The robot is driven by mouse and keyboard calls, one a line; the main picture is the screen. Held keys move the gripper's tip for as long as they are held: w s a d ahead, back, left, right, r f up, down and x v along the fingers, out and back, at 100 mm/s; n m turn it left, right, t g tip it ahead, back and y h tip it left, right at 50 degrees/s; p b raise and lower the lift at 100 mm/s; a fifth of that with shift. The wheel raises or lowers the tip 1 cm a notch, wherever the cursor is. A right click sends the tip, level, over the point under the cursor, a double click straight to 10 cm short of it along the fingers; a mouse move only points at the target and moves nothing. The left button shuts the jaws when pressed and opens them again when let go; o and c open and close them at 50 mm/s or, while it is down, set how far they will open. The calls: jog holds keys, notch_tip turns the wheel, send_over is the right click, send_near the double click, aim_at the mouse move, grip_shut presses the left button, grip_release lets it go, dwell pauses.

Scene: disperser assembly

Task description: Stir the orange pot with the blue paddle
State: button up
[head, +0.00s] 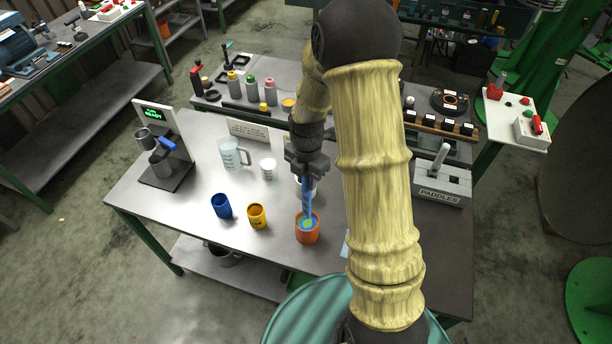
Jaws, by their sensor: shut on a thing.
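The orange pot (307,236) stands upright on the steel table near its front edge and has yellow-green and blue contents at its mouth. My gripper (306,176) is above it, pointing down and shut on the blue paddle (307,197). The paddle hangs upright, and its lower end is inside the pot's mouth. The paddle's tip is hidden in the contents. I cannot tell whether it touches the pot's wall or floor.
A yellow pot (257,216) and a blue pot (221,206) stand left of the orange pot. A clear jug (231,154) and white cup (268,169) are behind. A dispenser machine (163,150) stands left, a grey PADDLES box (441,186) right. My arm hides the table's right middle.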

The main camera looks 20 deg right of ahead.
aim_at(307, 194)
jog(key=shift+w+f+b, duration=0.15)
jog(key=shift+f+b, duration=0.85)
jog(key=shift+f, duration=0.3)
jog(key=shift+f+b, duration=0.7)
jog(key=shift+f, duration=0.15)
jog(key=shift+f+b, duration=1.05)
jog(key=shift+f, duration=0.5)
jog(key=shift+s+f+b, duration=0.2)
jog(key=shift+f+b, duration=0.4)
jog(key=shift+f, duration=0.25)
jog(key=shift+w+f+b, duration=0.1)
jog(key=shift+f+b, duration=1.3)
jog(key=shift+f, duration=0.7)
